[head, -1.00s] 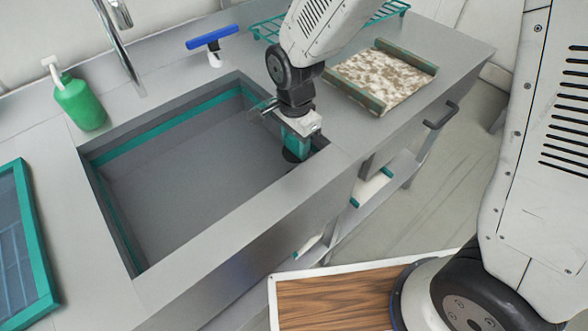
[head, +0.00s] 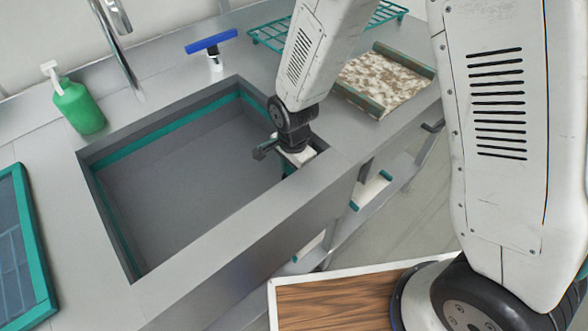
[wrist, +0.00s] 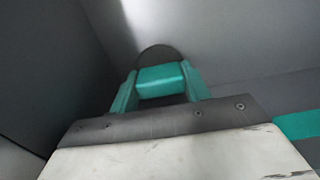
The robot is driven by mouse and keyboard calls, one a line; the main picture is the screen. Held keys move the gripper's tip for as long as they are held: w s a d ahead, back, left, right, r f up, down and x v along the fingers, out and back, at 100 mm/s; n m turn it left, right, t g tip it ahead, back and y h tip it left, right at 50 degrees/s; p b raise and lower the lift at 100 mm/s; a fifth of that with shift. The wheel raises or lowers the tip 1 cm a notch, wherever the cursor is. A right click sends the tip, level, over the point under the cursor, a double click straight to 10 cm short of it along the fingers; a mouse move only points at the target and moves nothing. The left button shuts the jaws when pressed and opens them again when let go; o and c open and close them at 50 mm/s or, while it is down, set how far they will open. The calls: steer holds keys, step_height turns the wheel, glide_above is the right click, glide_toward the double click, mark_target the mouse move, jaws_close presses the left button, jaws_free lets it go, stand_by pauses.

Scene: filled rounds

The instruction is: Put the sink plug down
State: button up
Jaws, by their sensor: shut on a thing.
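The sink plug (wrist: 157,52) is a dark round disc with a teal block-shaped grip, seen in the wrist view. My gripper (wrist: 160,82) is shut on that grip, with a teal finger on each side. In the head view my gripper (head: 296,158) reaches down into the right end of the sink basin (head: 180,190). The plug is hidden there behind the gripper and the basin's near wall. I cannot tell whether the disc touches the basin floor.
A green soap bottle (head: 78,105) and a blue squeegee (head: 211,43) stand on the counter behind the sink. A teal rack (head: 270,38) and a mottled mat with teal edges (head: 385,80) lie to the right. A teal-framed tray (head: 22,250) is at left. The basin's left part is clear.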

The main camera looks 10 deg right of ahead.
steer(key=o, duration=1.1)
steer(key=shift+f, duration=0.1)
step_height(320, 180, up, 11)
steer(key=s+d+r+n, duration=0.5)
steer(key=d+r, duration=0.6)
steer(key=r, duration=0.2)
steer(key=s+d+r+n, duration=0.2)
steer(key=s+d, duration=0.1)
steer(key=s, duration=0.1)
steer(key=s+d+r+n, duration=0.2)
steer(key=s+d, duration=0.1)
steer(key=s, duration=0.2)
steer(key=s+d+r+n+t, duration=0.1)
steer(key=s+d+r+n, duration=0.1)
steer(key=s+d+r, duration=0.1)
steer(key=shift+s+d, duration=0.25)
steer(key=shift+s, duration=0.4)
steer(key=shift+s+d, duration=0.25)
steer(key=shift+s, duration=0.35)
